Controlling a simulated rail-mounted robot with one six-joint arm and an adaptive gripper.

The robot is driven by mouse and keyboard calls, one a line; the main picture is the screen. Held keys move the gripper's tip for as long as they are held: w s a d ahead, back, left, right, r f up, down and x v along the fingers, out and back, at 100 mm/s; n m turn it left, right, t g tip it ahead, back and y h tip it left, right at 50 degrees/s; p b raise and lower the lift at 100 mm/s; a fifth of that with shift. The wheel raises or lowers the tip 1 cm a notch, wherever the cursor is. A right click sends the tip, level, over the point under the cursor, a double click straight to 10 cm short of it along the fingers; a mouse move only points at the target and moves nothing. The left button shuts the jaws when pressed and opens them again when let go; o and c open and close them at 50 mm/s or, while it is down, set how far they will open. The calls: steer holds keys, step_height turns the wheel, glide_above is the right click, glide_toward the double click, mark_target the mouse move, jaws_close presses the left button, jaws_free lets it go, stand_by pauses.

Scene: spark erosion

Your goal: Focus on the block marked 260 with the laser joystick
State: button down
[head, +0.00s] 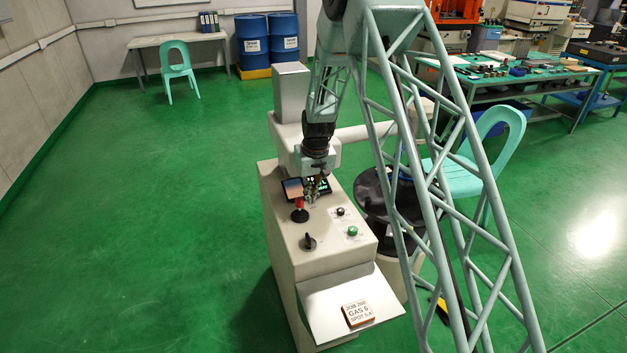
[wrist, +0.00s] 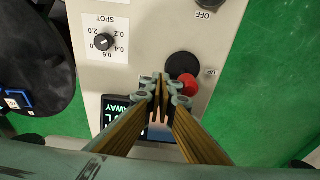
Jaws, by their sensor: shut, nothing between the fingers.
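The laser joystick has a red ball knob (head: 299,203) on a black round base (head: 300,216), on top of a beige console. In the wrist view the red knob (wrist: 188,85) is just right of my fingertips, beside the black base. My gripper (head: 314,188) is shut and empty over the console, close to the knob; its fingertips (wrist: 161,88) show in the wrist view. I cannot tell whether they touch the knob. I cannot make out a block marked 260.
A spot dial (wrist: 104,42), a green button (head: 352,231) and a black rotary knob (head: 309,242) are on the console. A job card (head: 357,313) lies on the front shelf. A black round turntable (wrist: 30,60) stands beside the console. Green floor is clear at left.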

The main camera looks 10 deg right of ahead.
step_height(320, 180, up, 7)
steer(key=p, duration=0.2)
stand_by(0.9)
steer(key=shift+r, duration=0.1)
stand_by(0.3)
